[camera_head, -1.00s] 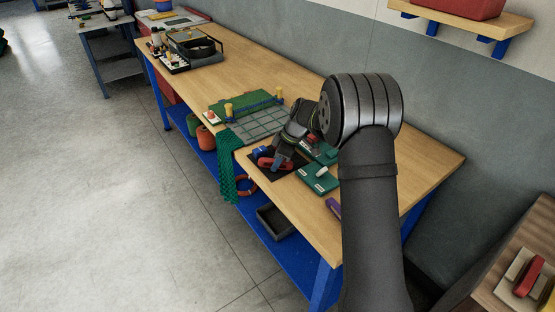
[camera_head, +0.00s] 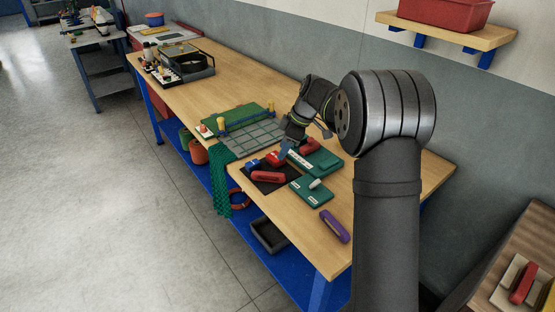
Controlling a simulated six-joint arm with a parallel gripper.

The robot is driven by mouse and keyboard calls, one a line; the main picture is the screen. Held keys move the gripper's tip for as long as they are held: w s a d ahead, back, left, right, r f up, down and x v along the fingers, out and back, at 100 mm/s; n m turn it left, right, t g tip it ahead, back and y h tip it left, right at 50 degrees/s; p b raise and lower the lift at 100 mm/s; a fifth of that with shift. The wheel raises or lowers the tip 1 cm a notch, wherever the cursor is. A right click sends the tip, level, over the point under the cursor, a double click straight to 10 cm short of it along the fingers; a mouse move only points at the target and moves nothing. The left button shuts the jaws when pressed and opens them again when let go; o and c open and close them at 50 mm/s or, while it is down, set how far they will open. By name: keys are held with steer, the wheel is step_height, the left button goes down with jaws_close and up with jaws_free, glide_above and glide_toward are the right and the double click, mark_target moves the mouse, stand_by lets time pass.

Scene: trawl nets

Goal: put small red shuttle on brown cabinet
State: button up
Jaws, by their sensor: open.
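Several red pieces lie on the workbench. One red shuttle (camera_head: 268,177) lies on the front of a dark mat (camera_head: 281,186), a smaller red piece (camera_head: 275,157) lies at the mat's back beside a blue one (camera_head: 252,163), and another red piece (camera_head: 310,146) sits by a green block. I cannot tell for sure which is the small red shuttle. My gripper (camera_head: 287,147) is open, above the back of the mat near the smaller red piece; its fingertips are small and hard to make out. The brown cabinet (camera_head: 493,287) stands at the lower right.
A red piece on a pale base (camera_head: 523,284) occupies part of the cabinet top. Green blocks (camera_head: 311,190), a purple piece (camera_head: 335,226) and a gridded board (camera_head: 252,139) are on the bench. A wall shelf (camera_head: 450,30) holds a red bin.

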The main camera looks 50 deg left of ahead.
stand_by(0.3)
glide_toward(269, 174)
steer(key=f, duration=0.1)
steer(key=a+f, duration=0.1)
steer(key=f, duration=0.1)
steer(key=shift+a+f, duration=0.1)
steer(key=shift+f, duration=0.15)
steer(key=x, duration=0.2)
steer(key=s+x, duration=0.1)
steer(key=x, duration=0.1)
steer(key=shift+f, duration=0.2)
steer(key=shift+s+a+f, duration=0.1)
steer(key=shift+a+f, duration=0.05)
steer(key=shift+f, duration=0.1)
steer(key=shift+f, duration=0.25)
stand_by(0.6)
jaws_close()
